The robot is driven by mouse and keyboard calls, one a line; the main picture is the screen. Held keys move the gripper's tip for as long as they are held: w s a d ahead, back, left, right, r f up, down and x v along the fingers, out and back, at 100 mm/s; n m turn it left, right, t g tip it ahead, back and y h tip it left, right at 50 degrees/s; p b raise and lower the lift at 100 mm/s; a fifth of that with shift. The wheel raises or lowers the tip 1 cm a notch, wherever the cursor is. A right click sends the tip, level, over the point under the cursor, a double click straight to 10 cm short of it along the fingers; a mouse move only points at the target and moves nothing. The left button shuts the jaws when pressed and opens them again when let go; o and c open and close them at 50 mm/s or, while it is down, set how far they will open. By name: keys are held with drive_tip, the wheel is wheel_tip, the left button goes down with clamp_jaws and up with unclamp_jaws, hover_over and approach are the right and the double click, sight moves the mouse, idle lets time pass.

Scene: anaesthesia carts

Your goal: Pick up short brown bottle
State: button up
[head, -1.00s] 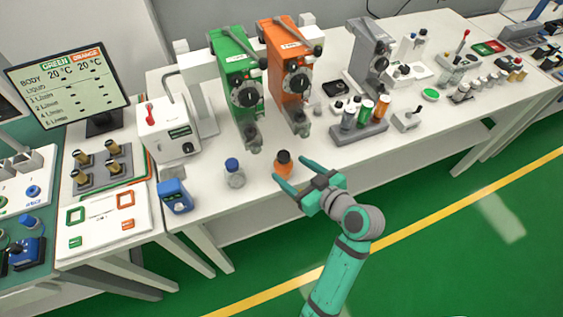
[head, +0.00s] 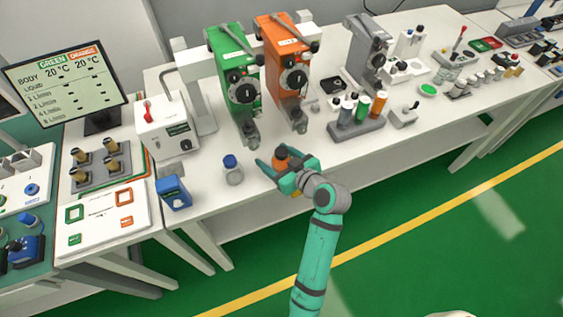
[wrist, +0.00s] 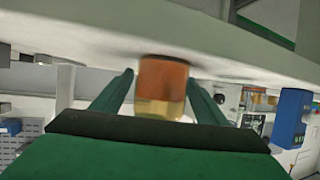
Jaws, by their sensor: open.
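The short brown bottle (head: 281,157) stands near the front edge of the white table, with its dark cap and orange-brown body partly hidden by my gripper (head: 275,164). In the wrist view the bottle (wrist: 162,88) is amber, paler at its lower end in the picture, and sits between the two fingers of my gripper (wrist: 160,78). The fingers are open, one on each side of it, with a small gap visible on the left. Contact on the right is hard to tell.
A clear bottle with a blue cap (head: 233,170) stands just left of my gripper. A blue device (head: 174,193) is farther left. The green vaporizer (head: 237,80) and orange vaporizer (head: 285,62) stand behind. A grey rack of vials (head: 357,127) is to the right.

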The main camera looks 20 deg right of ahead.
drive_tip(key=c, duration=1.2)
